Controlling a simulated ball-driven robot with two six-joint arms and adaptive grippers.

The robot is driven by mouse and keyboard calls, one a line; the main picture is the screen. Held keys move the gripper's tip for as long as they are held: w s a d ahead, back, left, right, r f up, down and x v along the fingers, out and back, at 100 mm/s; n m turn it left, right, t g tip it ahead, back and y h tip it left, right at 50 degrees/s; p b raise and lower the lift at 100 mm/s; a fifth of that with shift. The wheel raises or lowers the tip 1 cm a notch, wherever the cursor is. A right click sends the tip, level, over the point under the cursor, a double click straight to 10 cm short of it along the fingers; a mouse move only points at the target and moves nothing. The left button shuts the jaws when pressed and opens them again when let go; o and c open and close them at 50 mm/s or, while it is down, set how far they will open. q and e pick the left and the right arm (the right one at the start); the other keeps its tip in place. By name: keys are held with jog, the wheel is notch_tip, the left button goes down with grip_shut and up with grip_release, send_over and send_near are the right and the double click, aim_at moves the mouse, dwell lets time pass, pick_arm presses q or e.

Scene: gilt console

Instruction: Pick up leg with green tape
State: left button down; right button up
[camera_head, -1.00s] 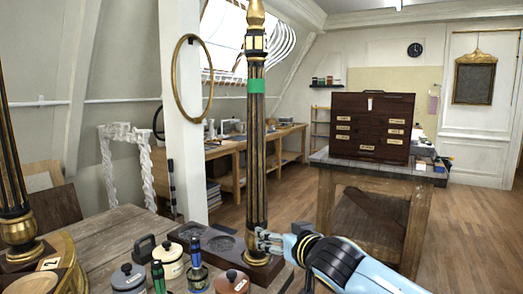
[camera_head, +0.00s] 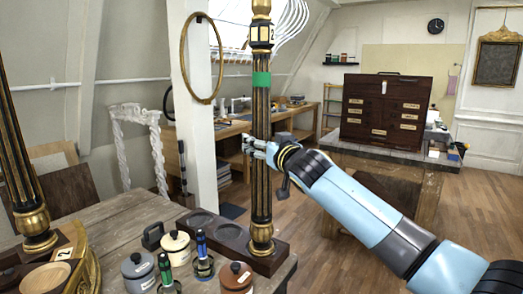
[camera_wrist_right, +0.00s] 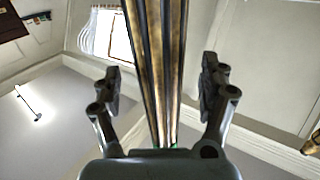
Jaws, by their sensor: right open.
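The leg with green tape (camera_head: 261,120) stands upright in a dark wooden base (camera_head: 212,226) at the table's right side. It is black and gold, with the green band on its upper part. My right gripper (camera_head: 256,147) is open beside the shaft, below the green tape. In the right wrist view the leg (camera_wrist_right: 158,60) runs between the two open fingers (camera_wrist_right: 160,88), with gaps visible on both sides. My left gripper is not in view.
Another black and gold leg (camera_head: 20,165) stands at the left. Lidded jars (camera_head: 138,272) and two small bottles with coloured tops (camera_head: 202,258) stand close in front of the base. A dark drawer chest (camera_head: 385,112) sits on a bench behind my right arm.

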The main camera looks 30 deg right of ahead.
jog(key=shift+w+d, duration=0.15)
jog(key=shift+w, duration=0.4)
jog(key=shift+w+d, duration=0.15)
jog(key=shift+w, duration=0.4)
jog(key=shift+c, duration=0.8)
jog(key=c, duration=1.1)
jog(key=shift+w, duration=0.1)
jog(key=shift+c, duration=0.8)
jog(key=shift+r, duration=0.15)
